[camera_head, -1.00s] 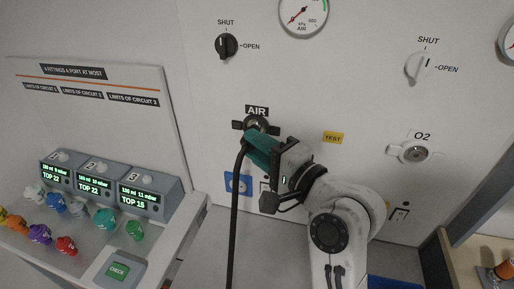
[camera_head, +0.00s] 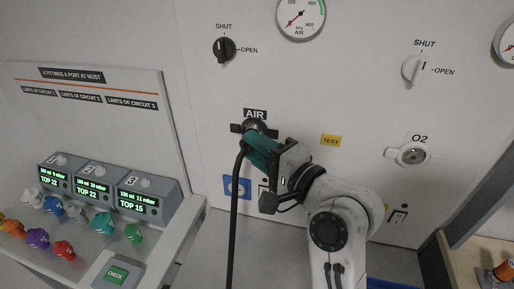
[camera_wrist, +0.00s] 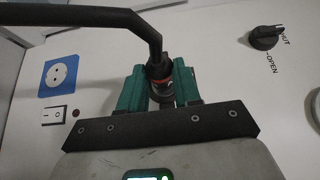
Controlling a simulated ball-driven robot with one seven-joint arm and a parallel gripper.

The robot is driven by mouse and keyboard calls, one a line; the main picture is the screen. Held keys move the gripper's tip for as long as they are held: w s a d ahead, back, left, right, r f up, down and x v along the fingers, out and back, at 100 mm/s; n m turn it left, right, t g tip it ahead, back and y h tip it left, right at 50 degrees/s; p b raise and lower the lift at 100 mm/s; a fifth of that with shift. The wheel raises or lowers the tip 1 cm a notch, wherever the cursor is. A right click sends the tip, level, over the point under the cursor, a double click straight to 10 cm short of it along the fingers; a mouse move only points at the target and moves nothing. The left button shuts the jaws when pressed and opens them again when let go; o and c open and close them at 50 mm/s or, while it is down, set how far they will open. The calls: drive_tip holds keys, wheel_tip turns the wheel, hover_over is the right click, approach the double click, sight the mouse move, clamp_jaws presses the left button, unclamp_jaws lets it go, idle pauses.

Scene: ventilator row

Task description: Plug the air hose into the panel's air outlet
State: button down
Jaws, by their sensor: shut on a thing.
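The air outlet (camera_head: 255,126) sits on the white panel under the AIR label, with dark side lugs showing. My gripper (camera_head: 262,148) has teal fingers and is up against the outlet. It is shut on the air hose's end fitting, which shows between the fingers in the wrist view (camera_wrist: 160,78). The black hose (camera_head: 235,210) bends at the fitting and hangs down past the panel. The fitting's front end is hidden by my fingers, so I cannot tell whether it is seated in the outlet.
The AIR knob (camera_head: 224,49) and gauge (camera_head: 301,17) are above. The O2 outlet (camera_head: 413,155) is to the right, with its knob (camera_head: 413,69) above. A blue socket (camera_head: 237,187) is below the air outlet. A side table (camera_head: 177,232) with coloured fittings stands left.

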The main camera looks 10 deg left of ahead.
drive_tip(key=c, duration=0.7)
unclamp_jaws()
